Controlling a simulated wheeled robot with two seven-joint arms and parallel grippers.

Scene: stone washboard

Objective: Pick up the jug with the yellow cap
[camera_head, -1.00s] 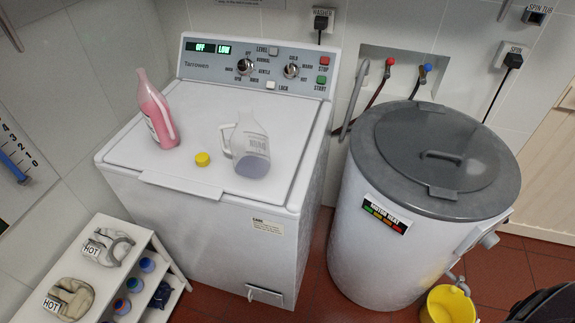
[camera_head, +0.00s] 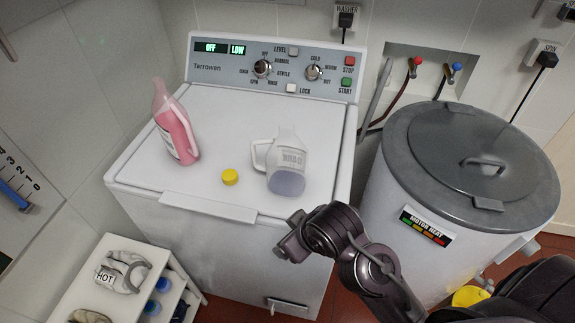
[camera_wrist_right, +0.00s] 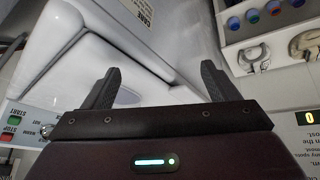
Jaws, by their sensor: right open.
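A translucent white jug (camera_head: 287,165) with a side handle and dark bluish liquid at its bottom stands on the washer lid (camera_head: 225,120). A yellow cap (camera_head: 230,177) lies on the lid just left of the jug, apart from it. My right gripper (camera_wrist_right: 158,84) is open with nothing between its fingers in the wrist view. In the head view my right arm (camera_head: 335,232) reaches in from the lower right, its hand near the washer's front right edge, in front of the jug and not touching it. The jug is not clearly visible in the wrist view. My left gripper is out of sight.
A pink bottle (camera_head: 176,125) stands left of the yellow cap. The washer's control panel (camera_head: 275,68) rises behind. A grey-lidded spin tub (camera_head: 470,150) stands to the right. A white shelf (camera_head: 95,262) with objects marked HOT is at the lower left.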

